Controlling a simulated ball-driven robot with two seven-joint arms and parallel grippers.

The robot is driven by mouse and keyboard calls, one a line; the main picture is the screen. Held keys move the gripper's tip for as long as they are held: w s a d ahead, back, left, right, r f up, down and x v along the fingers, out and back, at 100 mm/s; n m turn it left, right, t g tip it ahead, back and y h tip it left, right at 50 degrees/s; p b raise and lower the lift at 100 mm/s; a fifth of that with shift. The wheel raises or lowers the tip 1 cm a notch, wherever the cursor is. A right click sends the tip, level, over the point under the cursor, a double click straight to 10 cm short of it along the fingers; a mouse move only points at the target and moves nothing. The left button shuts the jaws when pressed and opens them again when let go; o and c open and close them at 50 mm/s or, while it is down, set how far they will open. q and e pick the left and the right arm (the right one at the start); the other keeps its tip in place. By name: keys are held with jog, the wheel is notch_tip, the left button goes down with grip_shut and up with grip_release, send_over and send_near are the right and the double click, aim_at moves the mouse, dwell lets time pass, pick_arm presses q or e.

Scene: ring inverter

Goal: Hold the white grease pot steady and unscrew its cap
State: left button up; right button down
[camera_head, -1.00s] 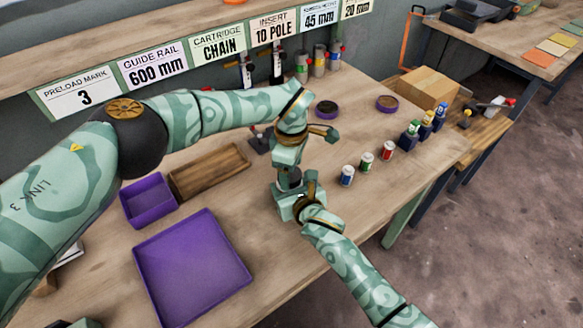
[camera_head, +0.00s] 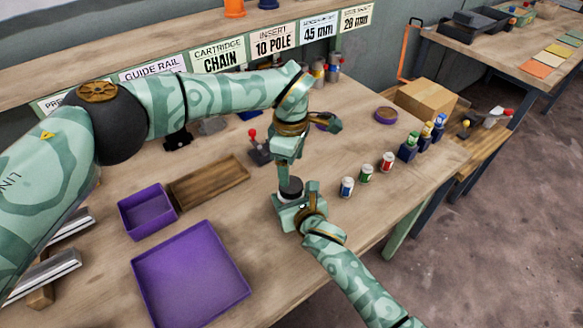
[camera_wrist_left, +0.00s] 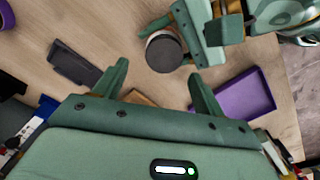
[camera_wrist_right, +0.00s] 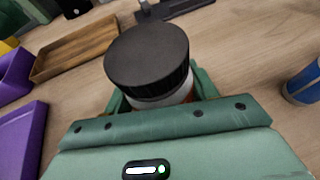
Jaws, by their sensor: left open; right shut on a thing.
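The white grease pot (camera_wrist_right: 178,98) stands upright, with its wide black ribbed cap (camera_wrist_right: 148,58) on top. My right gripper (camera_head: 296,200) is shut around the pot's body, below the cap, and hides most of the white wall. The cap also shows in the head view (camera_head: 291,188) and in the left wrist view (camera_wrist_left: 164,54). My left gripper (camera_head: 288,165) is above the cap, pointing down, open and empty. In the left wrist view, its two spread fingers (camera_wrist_left: 160,75) are apart from the cap, which lies beyond them.
Three small cans (camera_head: 366,173) stand right of the pot. A wooden tray (camera_head: 208,183), a small purple bin (camera_head: 148,208) and a large purple tray (camera_head: 192,278) lie to the left. A red-knobbed lever (camera_head: 256,150) stands behind. Bare tabletop lies in front of the small cans.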

aim_at(291, 184)
pick_arm(q)
jog(key=shift+r+m, duration=0.7)
jog(key=shift+m, duration=0.2)
jog(key=shift+r+m, duration=0.3)
jog(key=shift+m, duration=0.6)
jog(key=m, duration=0.2)
jog(key=shift+s+m, duration=0.3)
jog(key=shift+f, duration=0.3)
notch_tip(291, 184, down, 7)
jog(key=shift+f, duration=0.15)
jog(key=c, duration=1)
jog(key=n, duration=0.6)
jog(key=o, duration=1.1)
jog(key=shift+w, duration=0.1)
jog(key=shift+c, duration=0.2)
